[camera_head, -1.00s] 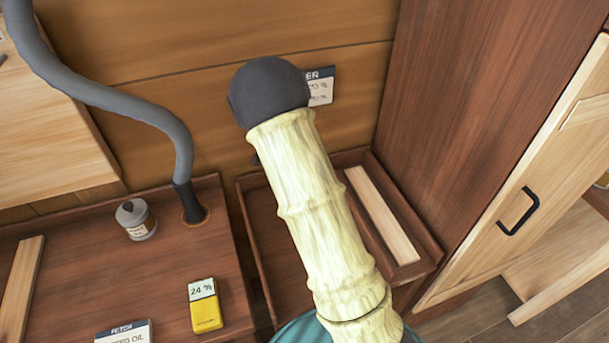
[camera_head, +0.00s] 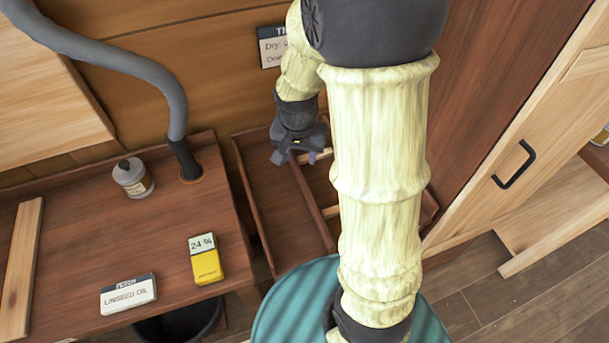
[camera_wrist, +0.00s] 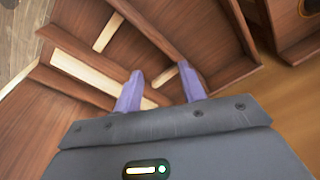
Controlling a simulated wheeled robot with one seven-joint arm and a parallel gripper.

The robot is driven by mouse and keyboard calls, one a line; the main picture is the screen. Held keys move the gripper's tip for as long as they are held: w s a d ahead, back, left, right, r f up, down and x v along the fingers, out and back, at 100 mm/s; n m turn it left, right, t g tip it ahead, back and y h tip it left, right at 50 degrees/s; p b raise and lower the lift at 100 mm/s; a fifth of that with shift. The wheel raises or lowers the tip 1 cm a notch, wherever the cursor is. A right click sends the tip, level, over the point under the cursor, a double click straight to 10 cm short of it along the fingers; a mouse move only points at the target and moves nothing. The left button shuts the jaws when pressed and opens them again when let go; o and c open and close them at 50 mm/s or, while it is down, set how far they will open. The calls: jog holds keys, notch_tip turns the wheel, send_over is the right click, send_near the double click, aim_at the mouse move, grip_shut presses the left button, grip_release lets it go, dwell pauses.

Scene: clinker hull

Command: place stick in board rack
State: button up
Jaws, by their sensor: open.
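The board rack (camera_head: 278,217) is a reddish-brown wooden tray with dividers on the floor by the back wall; it fills much of the wrist view (camera_wrist: 213,38). My gripper (camera_head: 303,157) is low over its far part, jaws open. In the wrist view the two lilac fingers (camera_wrist: 160,88) are apart, pointing into the rack. A short pale piece (camera_wrist: 165,76) shows between them, and a parallel one (camera_wrist: 108,32) lies farther along the same compartment. A long pale board (camera_wrist: 85,72) lies in the neighbouring compartment, partly behind the left finger. I cannot tell which pale piece is the stick.
A bench on the left bears a pale board (camera_head: 20,268), a tin (camera_head: 133,178), a yellow meter (camera_head: 205,260), a linseed oil label (camera_head: 128,294) and a grey hose (camera_head: 130,65). A pale door (camera_head: 535,150) with a black handle stands right. My arm hides the rack's right part.

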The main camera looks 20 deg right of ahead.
jog(key=s+a+r+n+t, duration=0.1)
jog(key=s+a+r+n, duration=0.1)
jog(key=s+n, duration=0.4)
jog(key=shift+s+y, duration=0.4)
jog(key=shift+s, duration=0.6)
jog(key=shift+c, duration=0.5)
jog(key=shift+f, duration=0.1)
